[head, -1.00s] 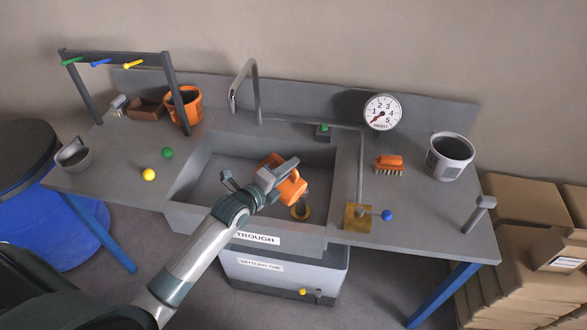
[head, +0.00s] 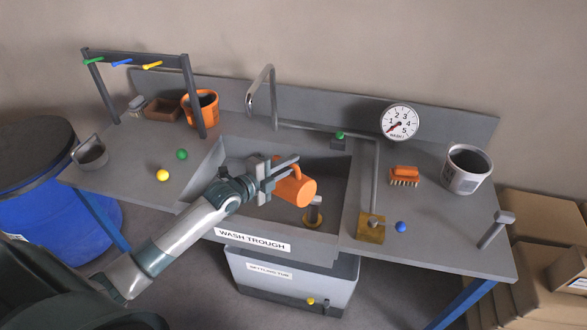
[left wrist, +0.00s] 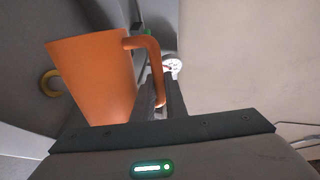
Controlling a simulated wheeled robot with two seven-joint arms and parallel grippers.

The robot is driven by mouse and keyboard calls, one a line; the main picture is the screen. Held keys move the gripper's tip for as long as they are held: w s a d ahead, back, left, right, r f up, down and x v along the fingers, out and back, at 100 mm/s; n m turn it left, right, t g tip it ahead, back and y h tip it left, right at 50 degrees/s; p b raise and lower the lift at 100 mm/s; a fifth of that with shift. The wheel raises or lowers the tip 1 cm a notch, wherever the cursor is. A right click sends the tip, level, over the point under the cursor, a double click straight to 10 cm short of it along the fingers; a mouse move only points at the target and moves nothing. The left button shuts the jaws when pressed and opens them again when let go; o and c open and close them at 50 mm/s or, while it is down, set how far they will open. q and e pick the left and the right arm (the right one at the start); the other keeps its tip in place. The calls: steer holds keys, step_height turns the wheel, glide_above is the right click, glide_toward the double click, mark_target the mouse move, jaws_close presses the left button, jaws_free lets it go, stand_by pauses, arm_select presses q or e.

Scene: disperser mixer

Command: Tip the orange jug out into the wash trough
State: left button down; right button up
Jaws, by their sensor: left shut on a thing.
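The orange jug (head: 298,188) hangs tilted, nearly on its side, over the wash trough (head: 252,240). My left gripper (head: 283,172) is shut on its handle. In the left wrist view the jug (left wrist: 95,75) fills the left part, with the handle (left wrist: 153,60) running down between the gripper's fingers (left wrist: 160,100). The jug's mouth and inside are hidden, and I see no liquid leaving it. My right gripper is not in view.
A tap (head: 260,90) rises behind. The settling tub (head: 290,275) is below.

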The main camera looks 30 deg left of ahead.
arm_select(q)
steer(key=shift+w+a+r+n+b, duration=0.15)
steer(key=shift+a+n+b, duration=0.25)
steer(key=shift+a, duration=0.2)
steer(key=shift+r, duration=0.1)
stand_by(1.7)
